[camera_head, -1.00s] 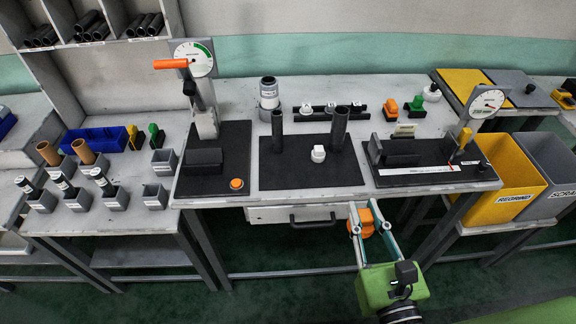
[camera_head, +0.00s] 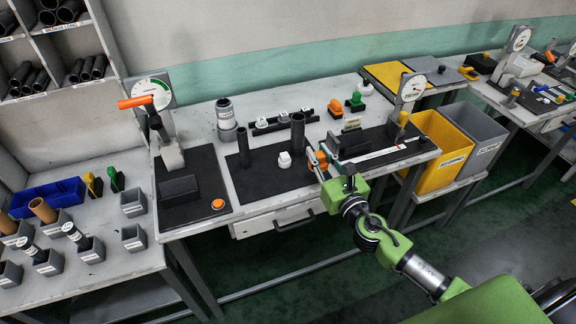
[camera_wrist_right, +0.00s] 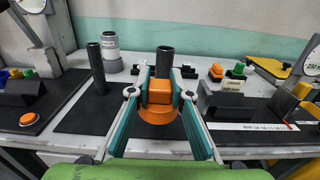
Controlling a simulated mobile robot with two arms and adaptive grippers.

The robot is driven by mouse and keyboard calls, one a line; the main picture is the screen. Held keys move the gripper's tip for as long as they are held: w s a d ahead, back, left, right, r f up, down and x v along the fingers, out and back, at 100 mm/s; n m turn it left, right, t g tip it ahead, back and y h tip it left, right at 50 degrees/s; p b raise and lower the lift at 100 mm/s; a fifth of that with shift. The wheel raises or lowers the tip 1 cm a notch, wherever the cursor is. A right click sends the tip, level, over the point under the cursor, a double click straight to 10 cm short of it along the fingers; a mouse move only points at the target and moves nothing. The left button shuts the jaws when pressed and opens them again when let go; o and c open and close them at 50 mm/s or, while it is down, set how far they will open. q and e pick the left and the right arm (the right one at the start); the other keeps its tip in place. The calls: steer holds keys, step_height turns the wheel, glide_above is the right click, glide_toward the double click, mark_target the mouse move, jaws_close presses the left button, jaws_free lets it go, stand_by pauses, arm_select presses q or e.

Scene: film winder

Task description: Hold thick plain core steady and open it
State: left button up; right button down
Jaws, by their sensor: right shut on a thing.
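Two dark, open-topped tubes stand upright on the black mat (camera_head: 262,179). The wider one, which looks like the thick plain core (camera_head: 297,132), is at the mat's right; it also shows in the wrist view (camera_wrist_right: 165,62). The thinner tube (camera_head: 243,148) stands to its left, also in the wrist view (camera_wrist_right: 97,70). My right gripper (camera_head: 318,162) is shut on an orange piece (camera_wrist_right: 160,92) with a block and a round disc. It is close to the thick core's lower right. The orange piece hides the core's lower part in the wrist view; contact cannot be told. My left gripper is out of view.
A white capped piece (camera_head: 285,160) stands close by the thick core. A lever press with an orange handle (camera_head: 135,102) is at left, a gauge station (camera_head: 410,88) at right. A drawer (camera_head: 275,220) lies under the bench. Yellow (camera_head: 435,150) and grey (camera_head: 478,135) bins stand right.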

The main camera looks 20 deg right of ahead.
steer(key=w+a+f+b, duration=0.1)
steer(key=w+f, duration=0.1)
steer(key=w+a+f+b, duration=0.1)
steer(key=w+a+f, duration=0.1)
steer(key=w+f, duration=0.1)
steer(key=w+a+f+b, duration=0.1)
steer(key=w+f+b, duration=0.1)
steer(key=shift+w+a+f, duration=0.25)
steer(key=shift+w, duration=0.05)
steer(key=f+b, duration=0.1)
steer(key=f, duration=0.1)
steer(key=shift+w+a+f+b, duration=0.2)
steer(key=shift+f+b, duration=0.15)
steer(key=shift+b, duration=0.05)
steer(key=shift+f, duration=0.5)
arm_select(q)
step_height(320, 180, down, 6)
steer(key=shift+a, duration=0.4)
arm_select(e)
steer(key=shift+d+r, duration=0.1)
steer(key=shift+f+b, duration=0.2)
steer(key=shift+b, duration=0.15)
steer(key=c, duration=1.8)
jaws_free()
steer(key=shift+c, duration=0.2)
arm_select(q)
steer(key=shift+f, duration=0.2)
